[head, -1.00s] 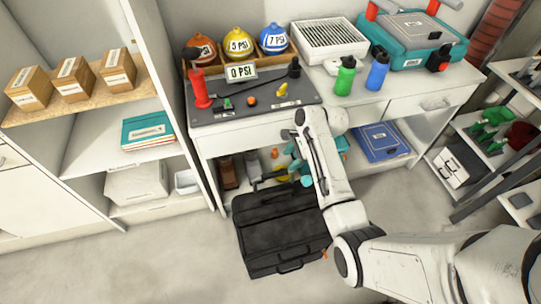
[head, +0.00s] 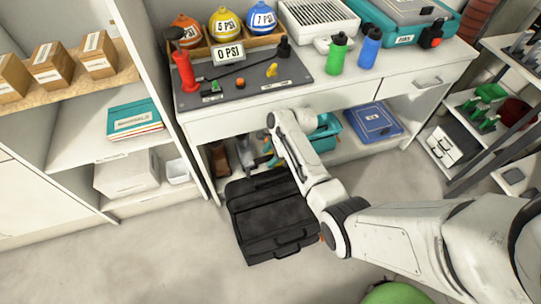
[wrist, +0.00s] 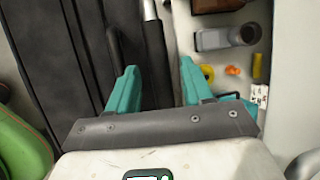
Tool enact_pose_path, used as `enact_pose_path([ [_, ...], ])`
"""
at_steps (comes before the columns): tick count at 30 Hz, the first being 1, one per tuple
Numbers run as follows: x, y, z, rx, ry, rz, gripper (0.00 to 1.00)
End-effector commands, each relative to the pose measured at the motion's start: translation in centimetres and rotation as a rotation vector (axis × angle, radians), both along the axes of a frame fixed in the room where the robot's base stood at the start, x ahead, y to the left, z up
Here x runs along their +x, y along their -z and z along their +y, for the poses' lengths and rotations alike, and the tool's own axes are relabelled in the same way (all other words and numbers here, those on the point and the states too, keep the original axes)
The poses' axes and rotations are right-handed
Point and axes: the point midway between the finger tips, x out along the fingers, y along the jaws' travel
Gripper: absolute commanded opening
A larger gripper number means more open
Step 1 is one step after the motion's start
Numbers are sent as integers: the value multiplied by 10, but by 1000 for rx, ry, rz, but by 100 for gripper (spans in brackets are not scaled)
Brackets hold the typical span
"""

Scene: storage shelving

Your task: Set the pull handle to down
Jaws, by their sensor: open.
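A black suitcase (head: 275,215) sits on the floor in front of the desk in the head view. It fills the left of the wrist view (wrist: 60,60). In the wrist view a pull handle bar (wrist: 155,55), black with a silver rod section, runs up between my teal fingers. My gripper (wrist: 158,72) is open, with one finger on each side of the bar; contact cannot be told. In the head view my gripper (head: 271,155) is at the suitcase's far end, under the desk edge, and my arm partly hides that area.
The white desk (head: 350,95) stands just beyond, its edge close above my gripper. Its lower shelf holds a teal bin (head: 323,138), a blue case (head: 373,122) and small items. A shelf unit (head: 75,150) stands left. Floor is clear at front left.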

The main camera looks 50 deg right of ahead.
Motion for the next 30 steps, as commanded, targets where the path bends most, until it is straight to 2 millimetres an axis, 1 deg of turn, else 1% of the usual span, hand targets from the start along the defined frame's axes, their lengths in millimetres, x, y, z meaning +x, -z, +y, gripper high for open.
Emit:
enact_pose_path([
  [5, 0, 0, 0, 0, 0, 0, 51],
  [21, 0, 0, 0, 0, 0, 1, 0],
  [30, 0, 0, 0, 1, -1, 2, 0],
])
